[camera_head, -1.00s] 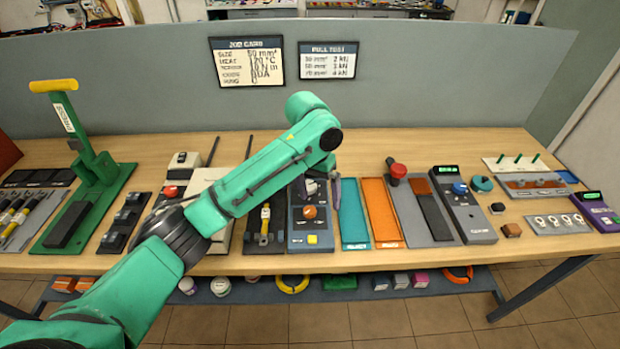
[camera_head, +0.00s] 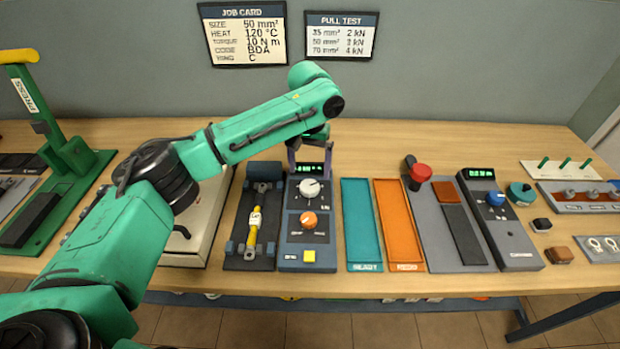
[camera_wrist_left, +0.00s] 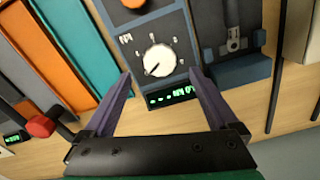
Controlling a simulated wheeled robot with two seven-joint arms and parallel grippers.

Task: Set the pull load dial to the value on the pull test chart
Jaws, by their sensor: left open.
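The pull test unit (camera_head: 304,256) is a dark panel on the bench with a white dial (camera_head: 311,189), an orange knob (camera_head: 308,220), a yellow button and a green-lit display. The white dial (camera_wrist_left: 158,61) shows a dark pointer mark and a printed scale around it in the left wrist view. My left gripper (camera_head: 310,163) is open above the display end of the unit. In the wrist view its purple fingers (camera_wrist_left: 160,74) stand either side of the dial's near edge, apart from it. The pull test chart (camera_head: 341,36) reads 35 mm² 2 kN, 50 mm² 3 kN, 70 mm² 4 kN. My right gripper is out of view.
The job card (camera_head: 243,33) gives size 50 mm². A fixture with a yellow cable piece (camera_head: 254,228) stands left of the unit. A teal tray (camera_head: 361,224) and an orange tray (camera_head: 398,224) lie right of it. A blue-knobbed tester (camera_head: 506,235) stands farther right.

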